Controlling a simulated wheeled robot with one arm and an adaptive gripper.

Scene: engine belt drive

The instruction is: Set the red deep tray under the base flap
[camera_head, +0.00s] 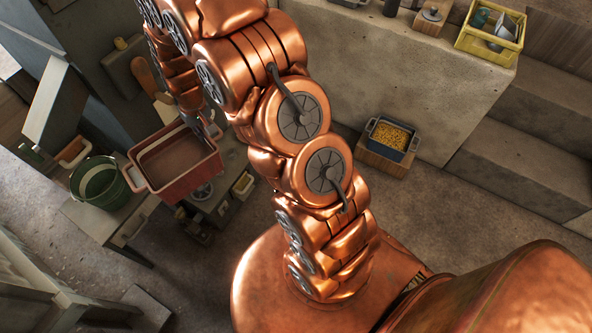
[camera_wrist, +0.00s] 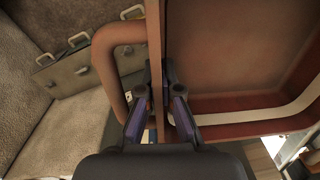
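The red deep tray (camera_head: 182,178) is at the left of the head view, upright and empty, with a loop handle at its left end. It appears raised above the bench. In the wrist view, the tray (camera_wrist: 240,50) fills the right side, with its thick handle (camera_wrist: 112,55) at left. My gripper (camera_wrist: 158,98) has one finger on each side of the tray's wall and is shut on it. In the head view my arm hides most of the gripper. I cannot pick out the base flap with certainty in either view.
A green bucket (camera_head: 97,186) stands on a grey bench just left of the tray. A dark pan of yellow bits (camera_head: 391,138) sits near the wall. A yellow crate (camera_head: 490,32) is on the ledge. Floor at right is clear.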

